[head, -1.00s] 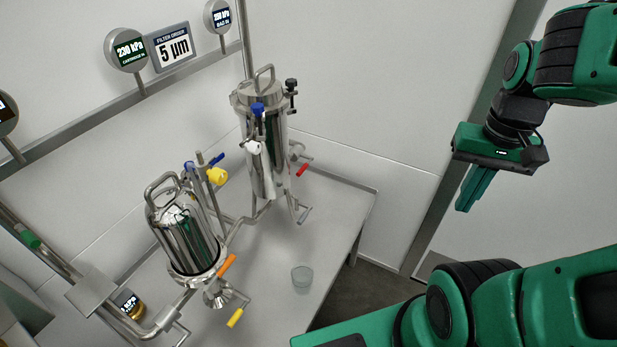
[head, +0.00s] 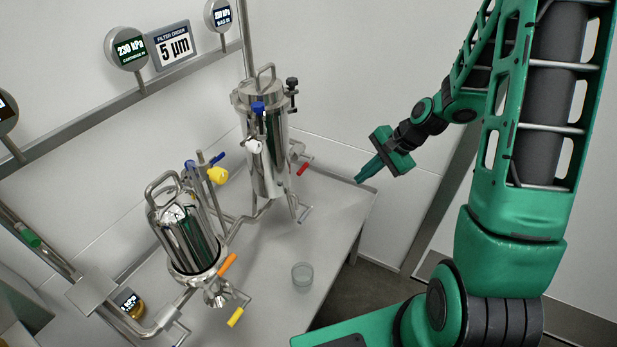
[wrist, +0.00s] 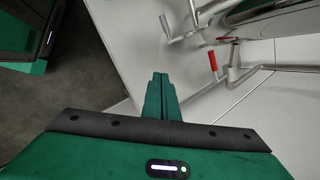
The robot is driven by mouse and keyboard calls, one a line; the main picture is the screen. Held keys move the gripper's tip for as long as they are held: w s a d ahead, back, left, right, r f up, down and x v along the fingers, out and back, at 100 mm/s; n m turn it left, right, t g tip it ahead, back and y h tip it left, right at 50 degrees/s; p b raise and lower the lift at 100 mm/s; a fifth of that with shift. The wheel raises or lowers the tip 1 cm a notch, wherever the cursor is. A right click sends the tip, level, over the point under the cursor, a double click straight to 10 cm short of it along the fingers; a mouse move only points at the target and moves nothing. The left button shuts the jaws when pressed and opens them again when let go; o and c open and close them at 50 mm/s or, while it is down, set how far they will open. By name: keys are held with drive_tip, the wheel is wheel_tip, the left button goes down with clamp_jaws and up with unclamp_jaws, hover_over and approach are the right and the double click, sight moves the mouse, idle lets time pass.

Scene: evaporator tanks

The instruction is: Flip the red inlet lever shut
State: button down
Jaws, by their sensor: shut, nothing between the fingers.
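The red lever (head: 304,169) is a short handle on the piping at the right side of the rear steel housing (head: 265,150). It also shows in the wrist view as a red grip (wrist: 212,61), above and right of my fingertips. My gripper (head: 360,179) is shut and empty. It hangs to the right of the red lever, near the table's right rear corner, with a clear gap between them. In the wrist view the closed fingers (wrist: 161,80) point toward the table edge and touch nothing that I can see.
A grey-handled lever (head: 305,214) sits below the red one. A front steel housing (head: 190,240) has orange (head: 227,265) and yellow (head: 235,317) levers. A glass cup (head: 302,274) stands on the table (head: 335,225). The space right of the table is open.

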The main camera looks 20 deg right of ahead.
drive_tip(key=w+a+f+m+t+y, duration=0.3)
drive_tip(key=w+a+f+m+t, duration=0.1)
drive_tip(key=w+f+m, duration=0.6)
drive_tip(key=shift+w+a+f+m+t+y, duration=0.3)
drive_tip(key=shift+f+m+t, duration=0.2)
drive_tip(key=shift+f+m, duration=0.55)
drive_tip(key=shift+r, duration=0.15)
drive_tip(key=w+a+f, duration=0.1)
drive_tip(key=w+a, duration=0.5)
drive_tip(key=shift+w+a, duration=0.3)
drive_tip(key=shift+a, duration=0.1)
